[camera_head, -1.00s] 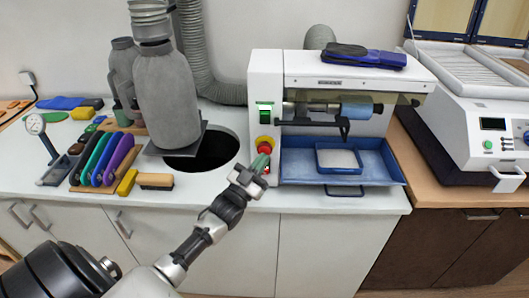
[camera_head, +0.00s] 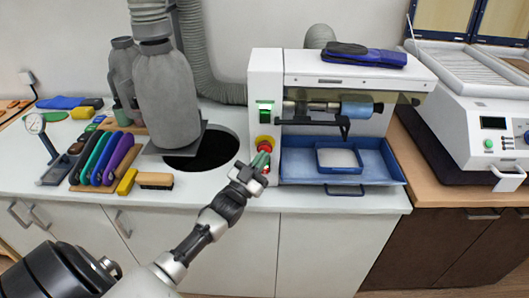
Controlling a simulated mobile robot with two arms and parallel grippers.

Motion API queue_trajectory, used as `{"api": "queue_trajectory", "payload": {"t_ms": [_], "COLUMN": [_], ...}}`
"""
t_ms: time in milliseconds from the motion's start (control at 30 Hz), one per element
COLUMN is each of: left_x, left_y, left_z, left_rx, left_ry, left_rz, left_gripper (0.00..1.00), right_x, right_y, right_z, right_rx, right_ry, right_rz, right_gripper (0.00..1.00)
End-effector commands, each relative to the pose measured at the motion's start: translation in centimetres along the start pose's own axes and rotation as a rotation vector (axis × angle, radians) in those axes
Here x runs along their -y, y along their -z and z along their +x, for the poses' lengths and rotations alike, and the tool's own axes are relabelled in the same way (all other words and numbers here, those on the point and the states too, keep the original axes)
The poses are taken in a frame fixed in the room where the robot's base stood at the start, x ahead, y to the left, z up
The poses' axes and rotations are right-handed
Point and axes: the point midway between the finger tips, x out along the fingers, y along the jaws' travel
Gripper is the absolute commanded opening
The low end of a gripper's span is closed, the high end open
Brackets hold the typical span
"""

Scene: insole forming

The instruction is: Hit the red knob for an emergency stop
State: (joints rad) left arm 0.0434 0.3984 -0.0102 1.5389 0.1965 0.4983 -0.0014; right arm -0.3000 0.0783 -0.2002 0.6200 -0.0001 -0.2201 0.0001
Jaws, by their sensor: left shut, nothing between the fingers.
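The red knob (camera_head: 265,147) sits on a yellow base (camera_head: 265,139) on the front of the white machine (camera_head: 262,88), below a green switch. My left gripper (camera_head: 263,158) is shut and empty, with its greenish fingertips at the knob's lower edge. The fingertips hide the lower part of the knob. I cannot tell whether they touch it. My right gripper is not in view.
A blue tray (camera_head: 290,177) with a smaller blue bin (camera_head: 321,166) juts out right of the gripper. A round dark hole (camera_head: 215,152) lies to its left. A wooden brush (camera_head: 155,181) and colored insoles (camera_head: 119,158) lie further left.

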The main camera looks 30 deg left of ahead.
Motion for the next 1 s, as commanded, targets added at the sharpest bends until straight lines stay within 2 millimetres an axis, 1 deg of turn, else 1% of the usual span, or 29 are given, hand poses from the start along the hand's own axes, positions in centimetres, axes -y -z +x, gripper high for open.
{"api": "queue_trajectory", "payload": {"t_ms": [1000], "left_x": [0.46], "left_y": [-0.52], "left_z": [0.62], "left_rx": [0.000], "left_ry": [0.000], "left_rz": [0.000], "left_gripper": [0.00], "right_x": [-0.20], "right_y": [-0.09], "right_z": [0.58], "right_rx": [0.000], "right_ry": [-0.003], "right_rz": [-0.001], "right_gripper": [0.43]}}
